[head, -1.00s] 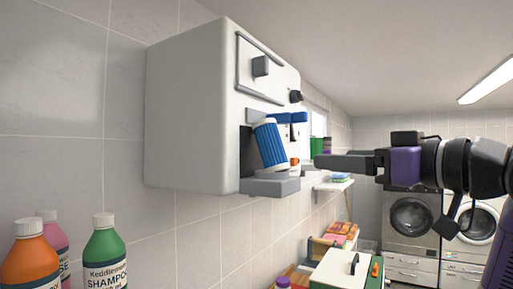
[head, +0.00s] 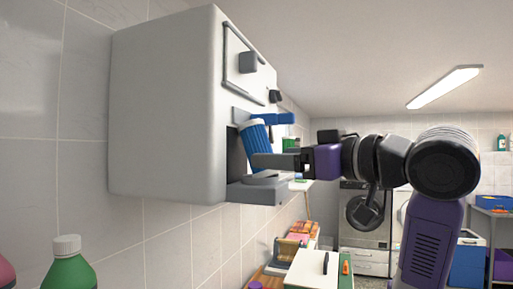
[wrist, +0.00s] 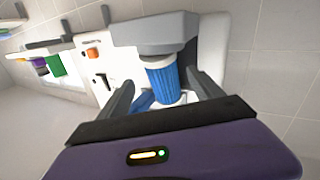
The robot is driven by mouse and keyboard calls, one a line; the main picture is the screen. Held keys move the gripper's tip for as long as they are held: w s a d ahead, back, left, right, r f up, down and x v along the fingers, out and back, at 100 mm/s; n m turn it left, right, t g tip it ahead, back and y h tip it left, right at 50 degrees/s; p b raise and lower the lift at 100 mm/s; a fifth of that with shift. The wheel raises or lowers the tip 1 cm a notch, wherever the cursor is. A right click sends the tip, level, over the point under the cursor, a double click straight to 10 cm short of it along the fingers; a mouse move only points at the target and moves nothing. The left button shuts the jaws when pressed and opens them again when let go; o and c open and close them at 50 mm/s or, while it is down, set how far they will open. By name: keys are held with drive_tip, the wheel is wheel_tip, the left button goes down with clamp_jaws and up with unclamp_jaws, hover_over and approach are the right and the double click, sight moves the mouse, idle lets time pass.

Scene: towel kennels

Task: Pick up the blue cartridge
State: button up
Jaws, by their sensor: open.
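The blue ribbed cartridge (head: 255,140) stands tilted in the recess of the white wall cabinet (head: 165,115), above its grey ledge (head: 258,190). In the head view my gripper (head: 258,160) is at the cartridge, and a finger covers part of its right side. In the wrist view the cartridge (wrist: 163,82) shows between the two dark fingers of my gripper (wrist: 160,85), which are spread apart. I cannot tell whether either finger touches it.
A blue bar (head: 272,118) juts from the cabinet just above the cartridge. A green bottle (head: 68,265) stands at lower left. A washing machine (head: 367,222) stands at the back.

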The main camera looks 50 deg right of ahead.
drive_tip(key=w+p, duration=0.1)
drive_tip(key=w, duration=0.4)
drive_tip(key=shift+f+p, duration=0.15)
drive_tip(key=shift+p, duration=0.15)
drive_tip(key=shift+c, duration=0.3)
clamp_jaws()
drive_tip(key=shift+s, duration=0.1)
